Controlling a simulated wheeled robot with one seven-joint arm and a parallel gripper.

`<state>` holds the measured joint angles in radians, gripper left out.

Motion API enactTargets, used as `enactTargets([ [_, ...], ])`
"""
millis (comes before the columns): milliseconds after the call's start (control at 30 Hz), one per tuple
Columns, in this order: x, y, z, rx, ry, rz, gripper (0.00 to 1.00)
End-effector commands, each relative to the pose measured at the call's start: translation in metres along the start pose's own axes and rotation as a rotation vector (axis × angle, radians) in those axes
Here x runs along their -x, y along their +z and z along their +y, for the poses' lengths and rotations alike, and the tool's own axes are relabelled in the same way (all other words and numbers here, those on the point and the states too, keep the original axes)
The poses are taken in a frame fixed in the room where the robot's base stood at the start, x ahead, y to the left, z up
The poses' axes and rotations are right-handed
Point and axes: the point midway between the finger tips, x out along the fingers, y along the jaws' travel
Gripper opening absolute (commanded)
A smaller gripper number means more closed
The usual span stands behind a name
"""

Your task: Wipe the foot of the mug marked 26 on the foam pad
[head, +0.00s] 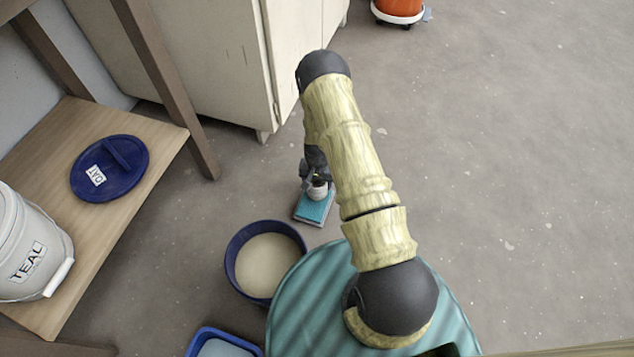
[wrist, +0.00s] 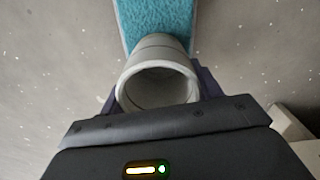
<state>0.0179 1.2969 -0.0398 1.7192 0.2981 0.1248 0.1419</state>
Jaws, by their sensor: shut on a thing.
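A small pale grey mug (wrist: 158,55) is held between the fingers of my gripper (wrist: 155,95) in the wrist view, its open mouth facing the camera. The mug also shows small in the head view (head: 317,191), where it looks upright. No number can be read on it. The foam pad (head: 313,209) is a teal block on the floor, and the mug is over it or on it. In the wrist view the pad (wrist: 157,18) runs behind the mug. The mug's foot is hidden, so I cannot tell whether it touches the pad.
A dark blue bucket of cream liquid (head: 265,262) stands close to the pad. A blue tray (head: 222,343) is below it. A cabinet (head: 200,50) stands behind. The floor at right is clear.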

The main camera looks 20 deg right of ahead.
Motion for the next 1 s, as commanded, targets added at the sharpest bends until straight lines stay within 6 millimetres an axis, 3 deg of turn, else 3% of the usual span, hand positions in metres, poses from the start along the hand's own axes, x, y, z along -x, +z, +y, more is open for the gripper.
enactTargets([
  [1000, 0.002, 0.069, -0.01, 0.002, 0.002, -0.012, 0.32],
])
